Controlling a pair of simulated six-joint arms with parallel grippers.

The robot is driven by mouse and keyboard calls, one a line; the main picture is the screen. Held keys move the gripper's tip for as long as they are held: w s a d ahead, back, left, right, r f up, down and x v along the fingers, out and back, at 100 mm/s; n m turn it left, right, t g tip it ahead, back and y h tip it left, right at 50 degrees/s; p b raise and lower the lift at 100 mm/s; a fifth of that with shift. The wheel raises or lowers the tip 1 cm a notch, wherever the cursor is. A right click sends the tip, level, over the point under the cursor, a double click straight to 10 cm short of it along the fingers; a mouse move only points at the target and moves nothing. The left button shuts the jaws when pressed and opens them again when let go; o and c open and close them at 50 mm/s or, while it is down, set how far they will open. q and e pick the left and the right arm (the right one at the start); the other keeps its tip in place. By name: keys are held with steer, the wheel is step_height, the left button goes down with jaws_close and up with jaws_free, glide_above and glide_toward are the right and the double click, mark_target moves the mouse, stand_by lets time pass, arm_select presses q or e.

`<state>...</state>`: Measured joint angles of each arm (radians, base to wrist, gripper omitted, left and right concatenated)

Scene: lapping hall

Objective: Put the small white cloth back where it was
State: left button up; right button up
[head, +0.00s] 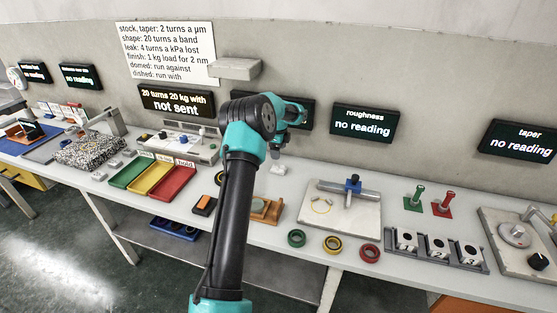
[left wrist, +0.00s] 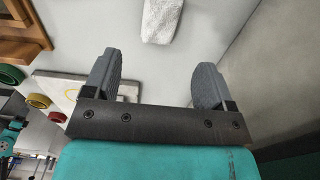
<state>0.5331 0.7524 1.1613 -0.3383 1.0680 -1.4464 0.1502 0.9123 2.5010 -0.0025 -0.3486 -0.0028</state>
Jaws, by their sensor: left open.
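The small white cloth (left wrist: 162,20) lies as a pale, textured pad on the grey bench in the left wrist view, at the top, beyond my fingertips. In the head view a small white piece (head: 278,168), seemingly the same cloth, lies on the bench below my left gripper (head: 279,146). The left gripper is open, its two grey fingers apart with nothing between them in the left wrist view (left wrist: 157,62). It is apart from the cloth. My right gripper is in neither view.
A wooden stand (head: 266,209) stands just in front of the cloth. Green, yellow and red trays (head: 172,184) are to the left, a plate with a blue-topped fixture (head: 340,213) to the right. Coloured rings (head: 332,245) line the front edge. The back wall is close behind.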

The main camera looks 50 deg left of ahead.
arm_select(q)
steer(key=shift+r, duration=1.4)
